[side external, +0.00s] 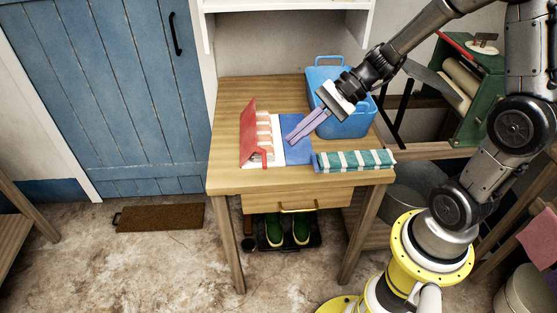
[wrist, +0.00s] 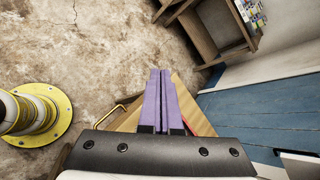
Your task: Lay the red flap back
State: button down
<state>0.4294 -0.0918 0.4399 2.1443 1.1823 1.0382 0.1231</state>
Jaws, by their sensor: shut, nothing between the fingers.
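The red flap (side external: 247,132) is at the left of a white and blue piece on the wooden table in the side view. It looks raised and tilted, with pale bands beside it on its right. A small red strip (side external: 262,158) shows at its near end. My gripper (side external: 288,141) has long purple fingers, shut and empty. They point down and left over the blue panel (side external: 299,153), to the right of the flap. I cannot tell whether the fingertips touch the panel. In the wrist view my fingers (wrist: 159,72) lie side by side, and the flap cannot be made out clearly.
A blue bin (side external: 345,122) stands behind my gripper on the table (side external: 226,172). A green-and-white striped roll (side external: 355,160) lies at the front right. A green machine with rollers (side external: 465,88) stands at the right. The table's left front is clear.

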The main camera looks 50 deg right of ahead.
jog(key=d+f+m+t, duration=0.1)
jog(key=d+f+m, duration=0.2)
jog(key=d+f, duration=0.1)
jog(key=d+f+m+t, duration=0.1)
jog(key=d+f+m, duration=0.3)
jog(key=f, duration=0.2)
jog(key=w+d+f+m+t+h, duration=0.1)
jog(key=d+f+m, duration=0.2)
jog(key=d+f, duration=0.1)
jog(key=shift+d+f+m, duration=0.1)
jog(key=shift+f+m, duration=0.3)
jog(key=shift+f, duration=0.05)
jog(key=x, duration=1)
jog(key=shift+w+r, duration=0.15)
jog(key=shift+r, duration=0.05)
jog(key=shift+w+a+r, duration=0.3)
jog(key=shift+r, duration=0.2)
jog(key=shift+w+a+r, duration=0.3)
jog(key=shift+r, duration=0.2)
jog(key=shift+w+a+r, duration=0.3)
jog(key=shift+w+r, duration=0.05)
jog(key=shift+r, duration=0.2)
jog(key=shift+r, duration=0.15)
jog(key=shift+w+a+r, duration=0.1)
jog(key=shift+r, duration=0.1)
